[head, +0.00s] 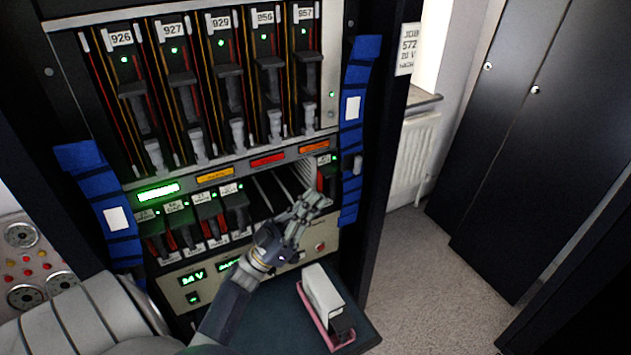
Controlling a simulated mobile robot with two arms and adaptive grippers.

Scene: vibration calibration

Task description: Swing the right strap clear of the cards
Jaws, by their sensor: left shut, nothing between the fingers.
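The right strap (358,120) is a wide blue band with dark cross lines and a white label. It hangs along the right side post of the rack, beside the cards rather than across them. The upper cards (230,85) stand in a row with number tags such as 926 and 957. The lower cards (205,215) fill the left of the lower row; one more card (327,172) sits at its right end. My left gripper (316,204) is shut and empty, in front of the lower row's right part, left of the strap's lower end. My right gripper is out of view.
A blue left strap (100,190) hangs on the rack's left side. Below my gripper, a dark shelf (262,318) holds a pale boxy module (322,290) in a pink tray (317,325). Dark cabinets (530,120) stand at right; carpet between is clear.

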